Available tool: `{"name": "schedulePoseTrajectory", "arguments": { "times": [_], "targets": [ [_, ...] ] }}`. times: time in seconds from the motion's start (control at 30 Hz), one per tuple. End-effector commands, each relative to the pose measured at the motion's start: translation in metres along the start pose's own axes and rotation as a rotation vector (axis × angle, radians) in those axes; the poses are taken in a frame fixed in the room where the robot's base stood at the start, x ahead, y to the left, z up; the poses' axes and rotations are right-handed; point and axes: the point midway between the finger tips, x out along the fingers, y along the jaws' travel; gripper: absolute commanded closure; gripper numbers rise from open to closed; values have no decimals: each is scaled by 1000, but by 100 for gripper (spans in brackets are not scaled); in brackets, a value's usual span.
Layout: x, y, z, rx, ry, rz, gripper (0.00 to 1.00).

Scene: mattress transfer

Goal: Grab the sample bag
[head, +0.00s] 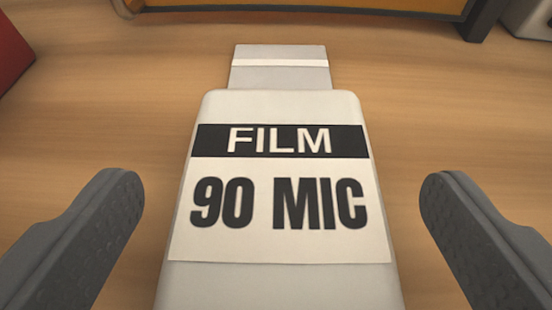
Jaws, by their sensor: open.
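A pale grey-white sample bag (281,277) lies in the middle of the head view, its long side running away from me. Its label reads "FILM" in white on a black band and "90 MIC" in black below. A narrower flap with a white stripe (280,63) extends from its far end. My gripper (280,195) is open, one dark grey finger on each side of the bag. Visible gaps separate both fingers from the bag in the picture. The near end of the bag is cut off by the bottom edge.
The surface is light wood (90,130) and is clear on both sides of the bag. An orange panel with a dark frame (330,8) stands at the back. A red object (12,48) is at the far left, and a pale grey object (530,18) at the top right corner.

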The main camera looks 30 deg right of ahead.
Motion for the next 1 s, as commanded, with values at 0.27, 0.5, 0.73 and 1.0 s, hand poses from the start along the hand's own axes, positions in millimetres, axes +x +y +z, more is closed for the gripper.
{"name": "schedulePoseTrajectory", "arguments": {
  "times": [0.27,0.5,0.73,1.0],
  "targets": [
    [31,0,0,1,1,2,11],
    [32,1,0,1,0,2,14],
    [32,1,0,1,0,2,62],
    [32,1,-1,1,-1,3,66]
  ]
}}
